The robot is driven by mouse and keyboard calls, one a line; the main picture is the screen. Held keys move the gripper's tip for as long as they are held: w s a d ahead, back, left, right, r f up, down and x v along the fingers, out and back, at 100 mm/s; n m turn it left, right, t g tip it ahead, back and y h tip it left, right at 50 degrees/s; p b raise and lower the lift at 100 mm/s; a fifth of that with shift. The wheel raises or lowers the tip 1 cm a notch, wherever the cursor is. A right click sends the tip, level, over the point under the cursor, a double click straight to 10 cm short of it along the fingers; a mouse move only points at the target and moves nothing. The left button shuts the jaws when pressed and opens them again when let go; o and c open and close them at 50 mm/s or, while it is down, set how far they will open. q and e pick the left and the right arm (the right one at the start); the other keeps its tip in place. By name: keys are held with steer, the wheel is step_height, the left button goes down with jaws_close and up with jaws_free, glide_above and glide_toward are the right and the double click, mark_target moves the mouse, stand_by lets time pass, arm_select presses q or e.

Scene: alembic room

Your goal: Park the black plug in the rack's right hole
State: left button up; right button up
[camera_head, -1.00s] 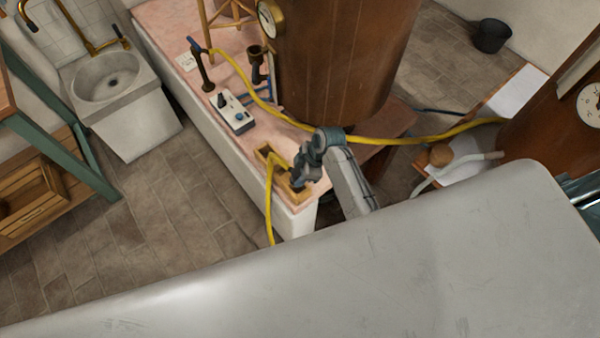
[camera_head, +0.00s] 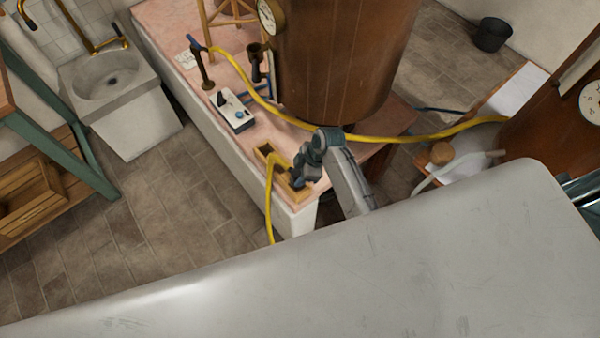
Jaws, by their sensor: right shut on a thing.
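The wooden rack (camera_head: 264,152) lies near the front corner of the pink-topped bench. A yellow hose (camera_head: 270,190) runs over the rack's left part and hangs down the bench's front. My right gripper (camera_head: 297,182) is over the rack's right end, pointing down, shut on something. What it holds is mostly hidden by the fingers; it may be the black plug, but I cannot make it out clearly. The rack's right hole is hidden under the gripper. I cannot tell whether the held thing is in the hole or above it. My left gripper is not in view.
A white switch box (camera_head: 236,112) with knobs stands further back on the bench (camera_head: 180,25). A big copper-brown vessel (camera_head: 340,60) stands behind the gripper. A second yellow hose (camera_head: 420,137) crosses in front of it. A dark stand (camera_head: 206,72) is at the back left.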

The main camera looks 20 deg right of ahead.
steer(key=shift+f+b, duration=0.45)
steer(key=shift+f, duration=0.65)
stand_by(1.2)
steer(key=shift+f, duration=0.35)
stand_by(1.0)
steer(key=shift+f, duration=0.15)
stand_by(0.5)
steer(key=shift+f, duration=0.25)
stand_by(0.6)
steer(key=o, duration=1.1)
steer(key=shift+r+p, duration=3.55)
steer(key=shift+p, duration=0.2)
